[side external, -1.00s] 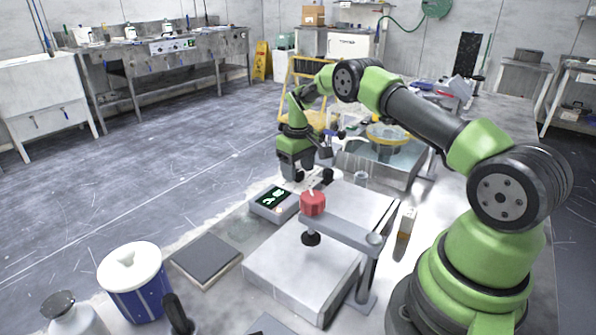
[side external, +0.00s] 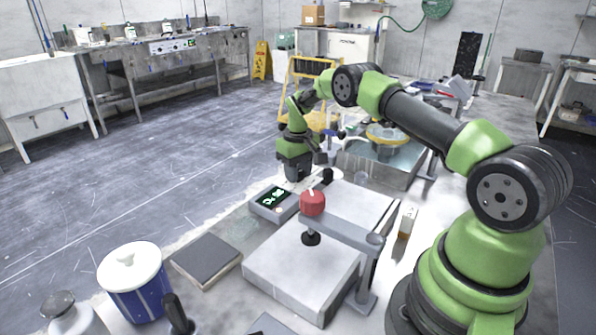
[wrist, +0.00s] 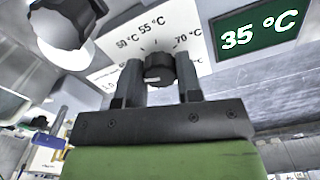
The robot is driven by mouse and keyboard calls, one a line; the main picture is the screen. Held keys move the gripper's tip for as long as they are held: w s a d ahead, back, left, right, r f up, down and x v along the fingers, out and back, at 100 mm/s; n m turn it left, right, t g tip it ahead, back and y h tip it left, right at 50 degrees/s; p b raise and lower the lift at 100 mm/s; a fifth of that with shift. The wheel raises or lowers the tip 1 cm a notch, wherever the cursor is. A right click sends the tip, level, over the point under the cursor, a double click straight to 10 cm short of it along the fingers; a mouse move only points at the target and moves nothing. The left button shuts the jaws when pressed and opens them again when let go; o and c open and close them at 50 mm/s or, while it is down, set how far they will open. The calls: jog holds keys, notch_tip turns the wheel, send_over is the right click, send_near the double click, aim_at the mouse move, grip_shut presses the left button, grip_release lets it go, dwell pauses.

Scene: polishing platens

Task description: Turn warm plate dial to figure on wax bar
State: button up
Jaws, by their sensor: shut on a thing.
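The black warm plate dial (wrist: 160,68) stands between the two fingers of my gripper (wrist: 158,82), which is shut on it. The dial has a pale mark on its face. Behind it, a white scale panel (wrist: 187,15) shows 50 °C, 55 °C and 70 °C; other figures are partly hidden. A green display (wrist: 258,32) reads 35 °C. In the side view my gripper (side external: 312,172) is low at the far end of the bench.
A metal plate block (side external: 300,270) fills the near bench, with a red-knobbed clamp arm (side external: 313,203) over it. A display box (side external: 272,202) sits left of it. A dark flat block (side external: 206,260) and blue tub (side external: 135,285) stand nearer. A basin (side external: 385,165) is behind.

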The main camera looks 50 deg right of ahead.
jog(key=o, duration=0.9)
jog(key=shift+o, duration=0.2)
notch_tip(320, 180, up, 9)
jog(key=shift+r, duration=0.5)
